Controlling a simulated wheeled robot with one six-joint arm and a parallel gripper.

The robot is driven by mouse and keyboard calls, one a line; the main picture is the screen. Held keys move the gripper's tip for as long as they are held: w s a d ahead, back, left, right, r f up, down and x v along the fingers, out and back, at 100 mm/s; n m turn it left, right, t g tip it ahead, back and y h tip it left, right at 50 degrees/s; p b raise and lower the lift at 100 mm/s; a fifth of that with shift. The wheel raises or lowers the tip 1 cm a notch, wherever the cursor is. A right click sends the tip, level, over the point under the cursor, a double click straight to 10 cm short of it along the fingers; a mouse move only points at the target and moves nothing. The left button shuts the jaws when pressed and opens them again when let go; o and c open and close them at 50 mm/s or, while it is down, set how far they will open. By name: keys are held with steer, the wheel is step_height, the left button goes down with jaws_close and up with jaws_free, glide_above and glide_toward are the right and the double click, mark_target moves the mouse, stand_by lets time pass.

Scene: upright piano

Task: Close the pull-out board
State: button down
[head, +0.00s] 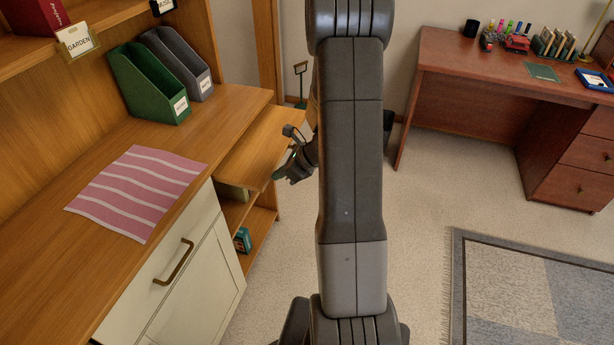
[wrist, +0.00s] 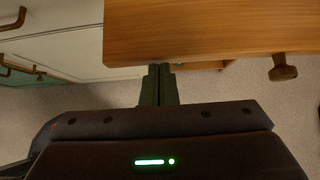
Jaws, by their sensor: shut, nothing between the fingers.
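The pull-out board (head: 250,150) is a plain wooden slab that sticks out from under the wooden counter at the left of the head view. In the wrist view the board (wrist: 210,30) fills the upper right, with a round wooden knob (wrist: 284,68) on its front edge. My gripper (head: 277,175) is at the board's front edge, towards its near corner. In the wrist view my gripper (wrist: 159,70) has its two dark fingers together and empty, tips at the board's edge left of the knob. I cannot tell whether they touch it. My arm hides part of the board's far side.
The wooden counter (head: 120,188) carries a striped pink cloth (head: 138,190) and green and grey file holders. A white cabinet door (head: 190,280) is below it. Open shelves (head: 258,230) lie under the board. A desk (head: 460,75) and a rug (head: 530,290) are at right; carpet between is clear.

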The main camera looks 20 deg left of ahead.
mark_target(242, 166)
steer(key=a+p, duration=0.1)
steer(key=a, duration=0.4)
steer(key=a+p, duration=0.1)
steer(key=a, duration=0.4)
steer(key=a+p, duration=0.1)
steer(key=a, duration=0.4)
steer(key=shift+w, duration=0.25)
steer(key=shift+a+r, duration=0.1)
steer(key=shift+a, duration=0.05)
steer(key=shift+a+r, duration=0.1)
steer(key=shift+w, duration=0.1)
steer(key=shift+d, duration=0.25)
steer(key=d, duration=0.4)
steer(key=shift+d+r, duration=0.3)
steer(key=shift+d, duration=0.05)
steer(key=v, duration=0.9)
steer(key=shift+f, duration=0.15)
